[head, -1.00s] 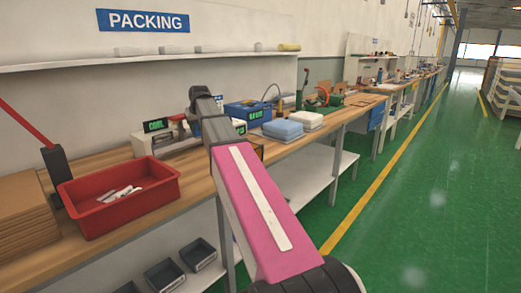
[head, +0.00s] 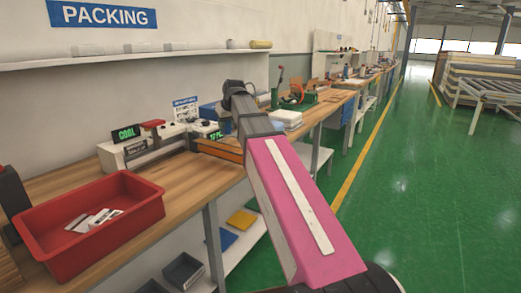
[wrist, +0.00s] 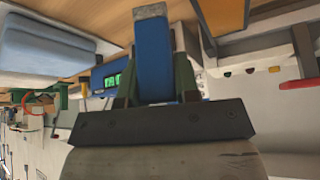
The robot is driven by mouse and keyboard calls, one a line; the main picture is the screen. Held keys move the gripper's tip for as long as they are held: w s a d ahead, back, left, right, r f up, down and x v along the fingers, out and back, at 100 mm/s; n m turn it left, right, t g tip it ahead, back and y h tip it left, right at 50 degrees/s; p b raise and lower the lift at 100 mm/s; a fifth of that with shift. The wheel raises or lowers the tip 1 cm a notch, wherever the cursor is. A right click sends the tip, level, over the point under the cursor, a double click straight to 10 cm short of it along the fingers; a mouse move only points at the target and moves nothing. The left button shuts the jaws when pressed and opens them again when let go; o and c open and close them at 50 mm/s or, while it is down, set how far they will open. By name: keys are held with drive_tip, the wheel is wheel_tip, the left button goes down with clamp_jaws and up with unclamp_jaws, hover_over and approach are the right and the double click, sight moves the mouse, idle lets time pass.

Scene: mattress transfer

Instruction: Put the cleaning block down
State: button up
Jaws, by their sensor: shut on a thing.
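In the wrist view my gripper (wrist: 156,70) is shut on the cleaning block (wrist: 152,45), a blue bar with a grey end. The block stands out between the two dark green fingers, with brown bench top behind its tip. I cannot tell whether the block touches the bench. In the head view my pink arm reaches over the wooden bench (head: 190,178), and the gripper and block are hidden behind its dark far end.
A red bin (head: 95,228) with white pieces stands at the bench's near left. A white unit with a COOL display (head: 126,133) stands behind it. A white stack (head: 287,119) lies farther along. Bare bench top lies right of the bin. Green floor (head: 430,190) is clear at right.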

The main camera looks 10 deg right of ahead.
drive_tip(key=shift+w+d+f, duration=0.9)
drive_tip(key=shift+d+f, duration=0.8)
drive_tip(key=shift+f, duration=0.1)
drive_tip(key=shift+w+d+f, duration=0.9)
drive_tip(key=shift+d+f, duration=0.85)
drive_tip(key=shift+f, duration=0.05)
drive_tip(key=shift+w+d+f, duration=0.9)
drive_tip(key=shift+d+f, duration=0.8)
drive_tip(key=shift+f, duration=0.1)
drive_tip(key=shift+f, duration=0.1)
drive_tip(key=o, duration=1)
drive_tip(key=v, duration=1.2)
